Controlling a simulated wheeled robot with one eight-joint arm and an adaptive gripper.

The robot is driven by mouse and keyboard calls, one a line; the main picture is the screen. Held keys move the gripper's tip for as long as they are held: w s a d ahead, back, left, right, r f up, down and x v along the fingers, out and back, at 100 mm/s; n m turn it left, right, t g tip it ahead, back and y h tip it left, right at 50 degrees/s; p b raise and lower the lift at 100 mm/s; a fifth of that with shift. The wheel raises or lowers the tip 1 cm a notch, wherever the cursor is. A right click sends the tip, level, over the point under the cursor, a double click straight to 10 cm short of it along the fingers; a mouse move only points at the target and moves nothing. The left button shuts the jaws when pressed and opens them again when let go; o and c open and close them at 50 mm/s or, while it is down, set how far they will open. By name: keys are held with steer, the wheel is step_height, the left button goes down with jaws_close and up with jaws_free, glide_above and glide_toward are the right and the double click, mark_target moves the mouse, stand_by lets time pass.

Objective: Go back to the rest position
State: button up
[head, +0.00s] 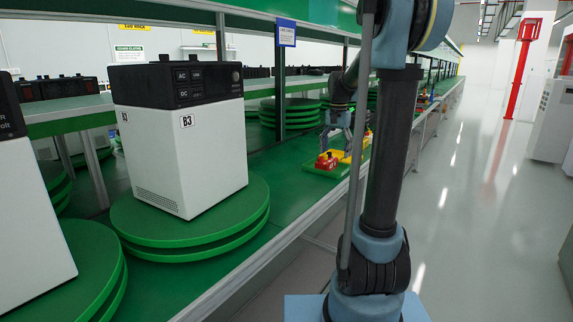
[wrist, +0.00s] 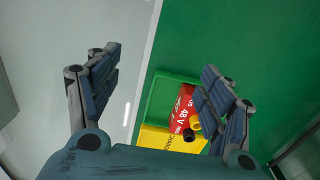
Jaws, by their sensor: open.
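My gripper (head: 336,142) shows in the head view above the green line, over a small tray with red and yellow things. In the wrist view my gripper (wrist: 160,70) has its two fingers wide apart with nothing between them. The left finger is over the pale floor or edge side. The right finger partly hides a red block (wrist: 181,108) marked "48 V", which lies in the green tray (wrist: 155,92). A yellow part (wrist: 160,141) is below it. The head view also shows the red block (head: 327,160).
A white unit with a black top, labelled B3 (head: 190,150), stands on a round green turntable (head: 250,205) at left. Another white unit is cut off at the left edge. A metal rail (head: 290,235) borders the line. A red post (head: 520,70) stands far back.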

steer(key=s+f+n, duration=0.2)
steer(key=s+f, duration=0.3)
steer(key=s, duration=0.6)
steer(key=s+f+n+t, duration=0.1)
steer(key=s+f+n, duration=0.2)
steer(key=s, duration=0.8)
steer(key=s+f+n+t, duration=0.1)
steer(key=s+f+n, duration=0.1)
steer(key=s+f, duration=0.5)
steer(key=s, duration=0.4)
steer(key=shift+s+a+f, duration=0.2)
steer(key=shift+f, duration=0.1)
